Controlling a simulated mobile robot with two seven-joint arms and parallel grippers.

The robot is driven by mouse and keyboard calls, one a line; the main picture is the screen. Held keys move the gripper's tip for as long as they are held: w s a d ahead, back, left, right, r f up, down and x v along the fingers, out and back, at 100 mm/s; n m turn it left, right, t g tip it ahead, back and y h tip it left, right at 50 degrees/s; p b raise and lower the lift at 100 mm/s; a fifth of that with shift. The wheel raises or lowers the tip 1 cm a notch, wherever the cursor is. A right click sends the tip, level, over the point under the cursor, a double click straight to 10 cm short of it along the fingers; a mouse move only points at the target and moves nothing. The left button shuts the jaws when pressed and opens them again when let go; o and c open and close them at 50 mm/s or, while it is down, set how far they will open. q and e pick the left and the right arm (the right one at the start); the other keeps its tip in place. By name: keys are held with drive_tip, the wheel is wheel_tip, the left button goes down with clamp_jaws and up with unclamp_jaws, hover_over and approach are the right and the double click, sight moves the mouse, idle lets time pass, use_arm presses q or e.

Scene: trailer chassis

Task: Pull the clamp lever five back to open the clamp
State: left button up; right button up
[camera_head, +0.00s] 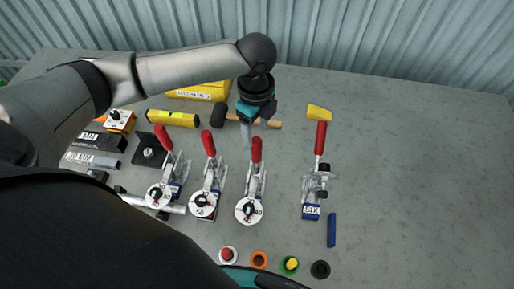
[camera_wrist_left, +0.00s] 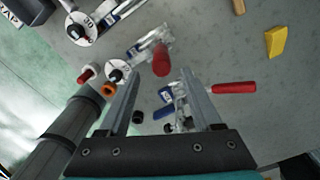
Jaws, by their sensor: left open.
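Clamps with red levers stand in a row on the grey table. The third from the left, most likely clamp five, has its red lever (camera_head: 256,151) pointing up and away from its round white dial (camera_head: 249,210). In the left wrist view this red lever (camera_wrist_left: 161,60) shows end-on, in the gap between the fingers. My left gripper (camera_head: 252,130) is open and hangs by the far end of that lever. Its two fingers (camera_wrist_left: 161,92) appear apart from it, though I cannot tell the exact distance.
Another clamp, labelled SIX (camera_head: 311,211), with its own red lever (camera_head: 321,138) lies to the right. Two more levers (camera_head: 208,142) (camera_head: 162,137) stand to the left. A hammer (camera_head: 221,115) lies behind. Colored buttons (camera_head: 290,264) line the front. The right side of the table is clear.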

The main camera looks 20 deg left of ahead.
sight(256, 151)
use_arm(q)
wheel_tip(256, 151, down, 10)
drive_tip(key=shift+w+r, duration=0.1)
drive_tip(key=shift+r, duration=0.1)
drive_tip(key=shift+c, duration=0.3)
clamp_jaws()
idle(0.3)
idle(0.8)
